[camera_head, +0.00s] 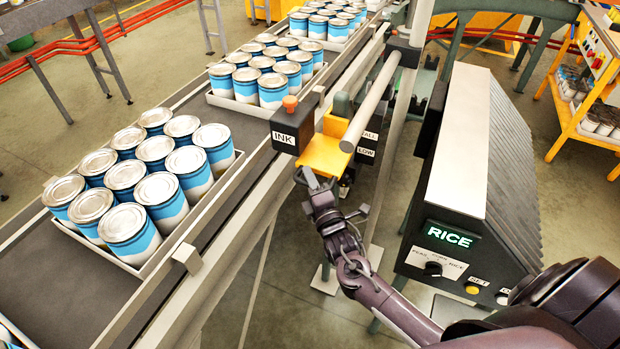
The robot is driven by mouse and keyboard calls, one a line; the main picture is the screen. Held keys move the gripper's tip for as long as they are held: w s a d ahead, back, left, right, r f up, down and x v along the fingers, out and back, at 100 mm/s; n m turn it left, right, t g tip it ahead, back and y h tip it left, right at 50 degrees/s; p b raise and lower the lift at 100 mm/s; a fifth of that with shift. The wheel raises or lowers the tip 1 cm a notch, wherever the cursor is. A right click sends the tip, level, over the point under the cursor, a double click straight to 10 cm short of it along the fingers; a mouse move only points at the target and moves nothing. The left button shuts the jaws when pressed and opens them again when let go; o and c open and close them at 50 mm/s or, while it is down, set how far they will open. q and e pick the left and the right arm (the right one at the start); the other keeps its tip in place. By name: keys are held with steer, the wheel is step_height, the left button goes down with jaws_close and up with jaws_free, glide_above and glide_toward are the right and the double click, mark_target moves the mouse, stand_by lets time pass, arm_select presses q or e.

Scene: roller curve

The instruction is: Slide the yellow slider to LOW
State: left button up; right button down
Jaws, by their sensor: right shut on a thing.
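The yellow slider (326,153) is a yellow block at the rail beside the conveyor, just right of the box marked INK (292,127). A LOW plate (366,152) is just right of the slider, with a partly hidden plate ending in "ALL" (371,135) above it. My right gripper (327,184) is at the slider's lower, near edge and is shut on it; the exact contact is partly hidden by the fingers. The slider's lower part is level with the LOW plate. My left gripper is not in view.
The conveyor (160,260) carries trays of blue and white cans along the left. A control box with a lit RICE display (450,236) stands on the right, close to my right arm. A steel roller (372,104) runs above the slider. A yellow shelf (560,110) is at far right.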

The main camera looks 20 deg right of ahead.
step_height(320, 180, down, 6)
steer(key=b, duration=0.3)
steer(key=shift+a+b, duration=0.15)
steer(key=shift+b, duration=0.25)
steer(key=shift+s+f, duration=0.1)
steer(key=shift+f, duration=0.1)
steer(key=c, duration=1.6)
jaws_free()
steer(key=shift+o, duration=1)
steer(key=shift+w, duration=0.2)
steer(key=s+f+b, duration=0.1)
steer(key=s, duration=0.6)
steer(key=shift+s+a+b, duration=0.25)
steer(key=shift+s+b, duration=0.15)
